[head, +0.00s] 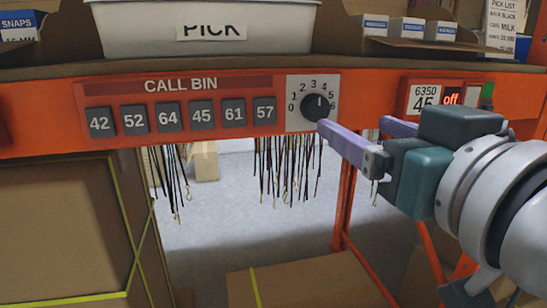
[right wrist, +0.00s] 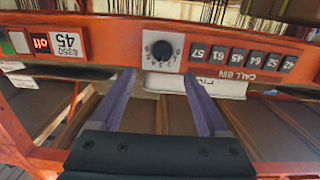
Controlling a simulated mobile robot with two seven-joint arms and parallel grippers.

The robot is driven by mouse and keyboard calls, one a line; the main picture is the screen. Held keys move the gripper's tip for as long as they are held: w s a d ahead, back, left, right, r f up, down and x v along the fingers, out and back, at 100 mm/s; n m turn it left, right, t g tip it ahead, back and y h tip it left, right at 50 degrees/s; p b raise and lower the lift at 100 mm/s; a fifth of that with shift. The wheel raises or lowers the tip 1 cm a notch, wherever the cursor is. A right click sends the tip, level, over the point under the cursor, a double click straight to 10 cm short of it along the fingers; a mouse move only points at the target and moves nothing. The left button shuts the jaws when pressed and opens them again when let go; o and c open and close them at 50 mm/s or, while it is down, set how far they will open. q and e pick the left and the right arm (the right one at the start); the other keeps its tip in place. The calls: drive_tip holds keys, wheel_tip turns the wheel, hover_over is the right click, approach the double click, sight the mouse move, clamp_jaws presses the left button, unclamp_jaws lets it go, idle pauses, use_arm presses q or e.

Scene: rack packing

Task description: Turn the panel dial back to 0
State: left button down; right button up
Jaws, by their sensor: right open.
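The panel dial (head: 317,107) is a black round knob on a white plate marked 0 to 6, at the right end of the orange CALL BIN panel. Its pale pointer mark points up and slightly right, around 3 to 4. In the right wrist view the dial (right wrist: 161,50) appears upside down, beyond and between the two fingers. My right gripper (head: 355,125) is open and empty, with purple fingers; in the head view one fingertip overlaps the plate's lower right edge. It also shows in the right wrist view (right wrist: 160,78). My left gripper is not in view.
Dark number tiles (head: 168,117) sit left of the dial. A 6350/45 display with a red "off" (head: 434,96) is to its right. A white PICK bin (head: 200,30) stands on the shelf above. Thin dark cords hang below, and cardboard boxes (head: 300,283) stand lower down.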

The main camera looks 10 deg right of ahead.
sight(319, 107)
use_arm(q)
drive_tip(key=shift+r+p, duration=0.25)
drive_tip(key=shift+p, duration=0.4)
use_arm(e)
drive_tip(key=w, duration=1)
drive_tip(key=shift+w+a, duration=0.15)
drive_tip(key=shift+a, duration=0.2)
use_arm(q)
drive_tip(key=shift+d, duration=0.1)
use_arm(e)
clamp_jaws()
